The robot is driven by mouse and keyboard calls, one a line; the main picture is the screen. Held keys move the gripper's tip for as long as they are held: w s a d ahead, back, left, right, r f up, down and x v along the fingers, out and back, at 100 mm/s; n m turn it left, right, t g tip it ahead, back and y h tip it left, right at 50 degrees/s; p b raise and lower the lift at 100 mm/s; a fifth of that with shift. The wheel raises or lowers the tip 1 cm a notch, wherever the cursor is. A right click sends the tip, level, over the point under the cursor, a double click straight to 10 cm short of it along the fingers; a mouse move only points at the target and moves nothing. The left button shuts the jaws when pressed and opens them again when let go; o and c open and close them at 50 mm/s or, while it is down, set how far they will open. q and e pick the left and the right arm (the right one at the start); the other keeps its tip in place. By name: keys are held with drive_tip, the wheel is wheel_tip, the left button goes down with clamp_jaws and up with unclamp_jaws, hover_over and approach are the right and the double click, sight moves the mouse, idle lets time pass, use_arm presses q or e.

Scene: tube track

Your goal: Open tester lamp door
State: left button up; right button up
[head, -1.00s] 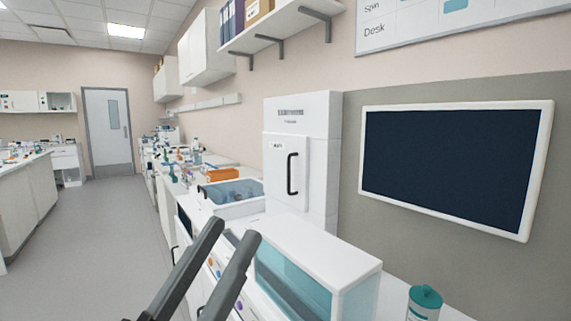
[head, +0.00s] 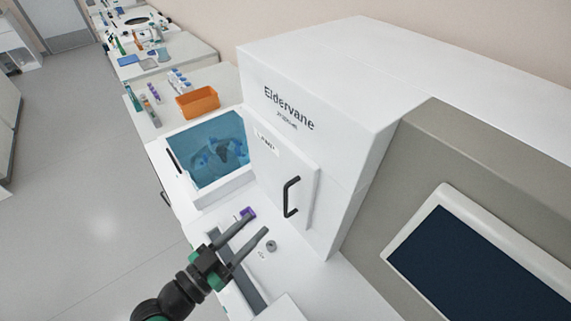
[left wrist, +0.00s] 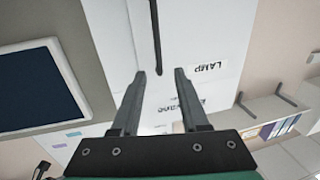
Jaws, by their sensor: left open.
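The tester (head: 365,75) is a tall white box marked "Eldervane". Its lamp door (head: 262,165) is a white front panel that looks shut. A black bar handle (head: 291,197) stands upright on it. My left gripper (head: 258,224) is open and empty, in front of and below the handle in the head view, apart from it. In the left wrist view, the handle (left wrist: 156,35) lies ahead of the gap between the open fingers (left wrist: 160,73). The upside-down "LAMP" label (left wrist: 207,67) is on the door right of the fingers. My right gripper is not in view.
A blue-lidded basin (head: 215,155) sits left of the tester, with an orange bin (head: 198,102) behind it. A small round knob (head: 271,246) and a purple item (head: 248,213) are on the surface below the door. A dark screen (head: 470,270) is at right.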

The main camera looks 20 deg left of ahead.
use_arm(q)
hover_over(286, 216)
drive_tip(key=shift+w+a+p, duration=0.15)
drive_tip(key=shift+w+p, duration=0.1)
drive_tip(key=shift+p, duration=0.1)
clamp_jaws()
idle(1.4)
